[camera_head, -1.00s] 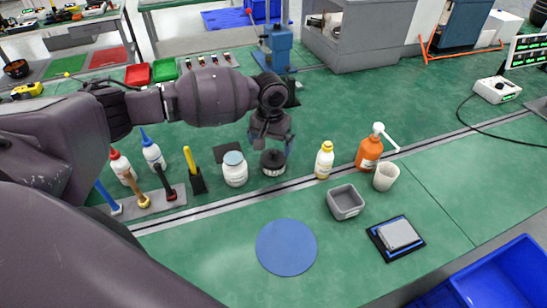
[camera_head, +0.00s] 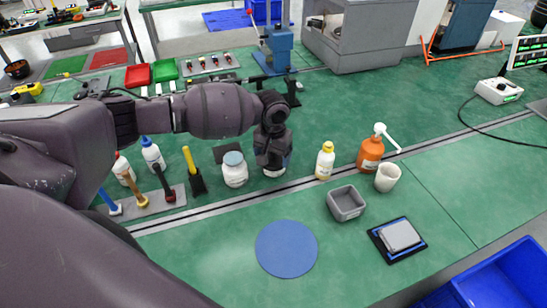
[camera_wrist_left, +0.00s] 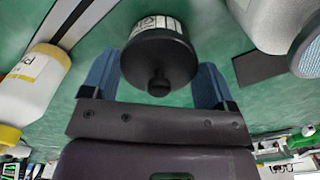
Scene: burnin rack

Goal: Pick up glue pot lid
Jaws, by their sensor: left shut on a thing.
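The black glue pot lid (camera_wrist_left: 158,58), with a round knob, shows in the wrist view between the blue fingers of my left gripper (camera_wrist_left: 156,78). The gripper is shut on it. The white-labelled side of the glue pot (camera_wrist_left: 152,22) shows just beyond the lid, which still appears to sit on the pot. In the head view my left gripper (camera_head: 272,154) points down over the pot and hides the lid; only the pot's low pale part (camera_head: 275,172) shows. My right gripper is not in view.
A white jar with a grey-blue lid (camera_head: 234,171) stands close on the left of the pot. A yellow-capped bottle (camera_head: 325,161) stands to its right, then an orange pump bottle (camera_head: 370,153). A grey bin (camera_head: 346,203) and blue round mat (camera_head: 286,248) lie nearer.

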